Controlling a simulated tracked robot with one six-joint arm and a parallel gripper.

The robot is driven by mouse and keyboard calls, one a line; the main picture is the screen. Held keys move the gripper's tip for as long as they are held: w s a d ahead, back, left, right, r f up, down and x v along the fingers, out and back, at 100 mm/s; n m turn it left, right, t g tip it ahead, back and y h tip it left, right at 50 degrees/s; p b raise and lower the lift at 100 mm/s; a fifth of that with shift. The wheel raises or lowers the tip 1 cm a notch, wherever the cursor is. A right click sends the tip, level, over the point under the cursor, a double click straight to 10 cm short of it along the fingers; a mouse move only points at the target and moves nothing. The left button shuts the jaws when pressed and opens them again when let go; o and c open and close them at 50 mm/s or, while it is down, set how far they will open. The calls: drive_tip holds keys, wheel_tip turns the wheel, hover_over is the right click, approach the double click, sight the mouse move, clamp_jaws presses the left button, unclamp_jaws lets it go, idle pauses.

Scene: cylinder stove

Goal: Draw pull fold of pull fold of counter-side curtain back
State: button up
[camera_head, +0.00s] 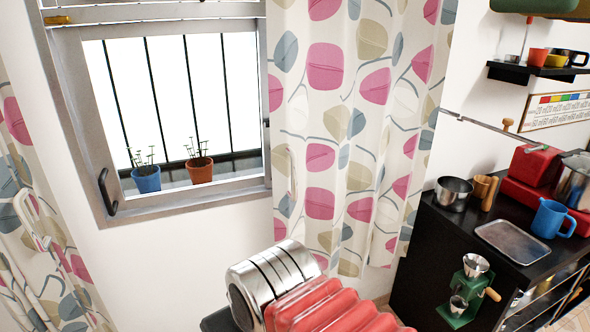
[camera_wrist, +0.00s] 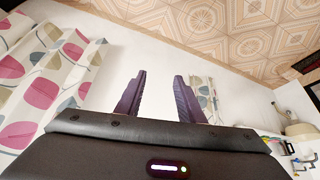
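The counter-side curtain (camera_head: 350,130) hangs to the right of the window in the head view, patterned with pink, grey-blue and beige shapes. A pale, narrow, handle-like fold (camera_head: 291,170) shows near its left edge; I take it for the pull fold. The curtain covers the wall between window and counter. In the wrist view my gripper (camera_wrist: 158,97) has its two dark purple fingers well apart, with only white wall seen between them. Patterned cloth (camera_wrist: 40,85) shows at the left of that view, apart from the fingers. My gripper cannot be made out in the head view.
A window (camera_head: 190,100) with bars and two potted plants is left of the curtain. Another patterned curtain (camera_head: 40,240) hangs at far left. A black counter (camera_head: 440,240) with pots, a tray (camera_head: 512,241) and a blue jug (camera_head: 552,218) stands at right, close to the curtain.

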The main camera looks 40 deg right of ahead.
drive_tip(key=w+d+r+m+t+h, duration=0.25)
drive_tip(key=w+d+t, duration=0.25)
drive_tip(key=w+d, duration=0.9)
drive_tip(key=w+d+r+m+t+h, duration=0.1)
drive_tip(key=w+d+r+t+h, duration=0.1)
drive_tip(key=d, duration=0.5)
drive_tip(key=w+d+r+m+t+h, duration=0.1)
drive_tip(key=w+d+m+t+h, duration=0.1)
drive_tip(key=d, duration=0.6)
drive_tip(key=shift+w+r+t+h, duration=0.4)
drive_tip(key=shift+w+t+h, duration=0.2)
drive_tip(key=shift+w+h, duration=0.2)
drive_tip(key=shift+w+d, duration=0.1)
drive_tip(key=shift+d, duration=0.05)
